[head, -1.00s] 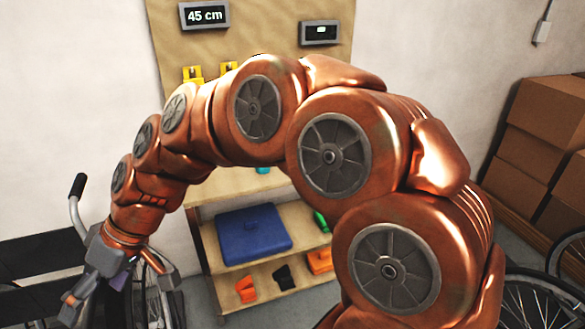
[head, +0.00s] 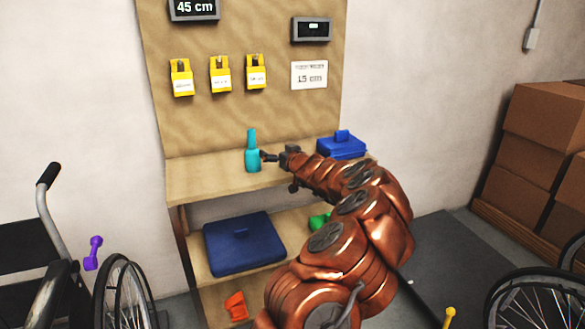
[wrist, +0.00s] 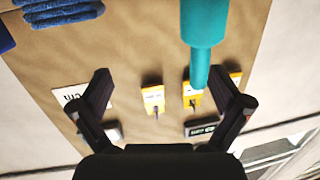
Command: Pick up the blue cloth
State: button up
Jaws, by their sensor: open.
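A blue ribbed, folded cloth (wrist: 62,12) shows at the top left of the wrist view, partly cut off by the frame edge. I cannot make it out in the head view, where my arm covers part of the bench top. My gripper (head: 272,160) is over the bench, beside the teal bottle. In the wrist view my gripper (wrist: 160,88) is open, with nothing between its fingers. The cloth lies beyond the left fingertip, apart from it.
A teal bottle (head: 252,157) stands on the bench (head: 205,177) close to my gripper.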

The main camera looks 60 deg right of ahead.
jog(key=s+d+f, duration=0.1)
jog(key=d, duration=0.1)
jog(key=s+d+f+m+g+h, duration=0.1)
jog(key=s+d+f, duration=0.1)
jog(key=s+d+f+h, duration=0.1)
jog(key=s+d+f, duration=0.1)
jog(key=shift+s+d+f+g+b, duration=0.1)
jog(key=shift+s+d+g+b, duration=0.1)
jog(key=shift+s+g+b, duration=0.15)
jog(key=shift+d+f, duration=0.1)
jog(key=shift+d, duration=0.15)
jog(key=shift+p+x, duration=0.5)
jog(key=shift+x, duration=1.1)
jog(key=shift+f+p+x, duration=0.1)
jog(key=shift+p+x, duration=0.1)
jog(key=shift+x, duration=0.6)
jog(key=shift+f+p+x, duration=0.15)
jog(key=shift+p+x, duration=0.05)
jog(key=shift+x, duration=0.6)
jog(key=shift+w+d, duration=0.1)
jog(key=shift+w, duration=0.5)
jog(key=c, duration=1.1)
jog(key=shift+r, duration=0.15)
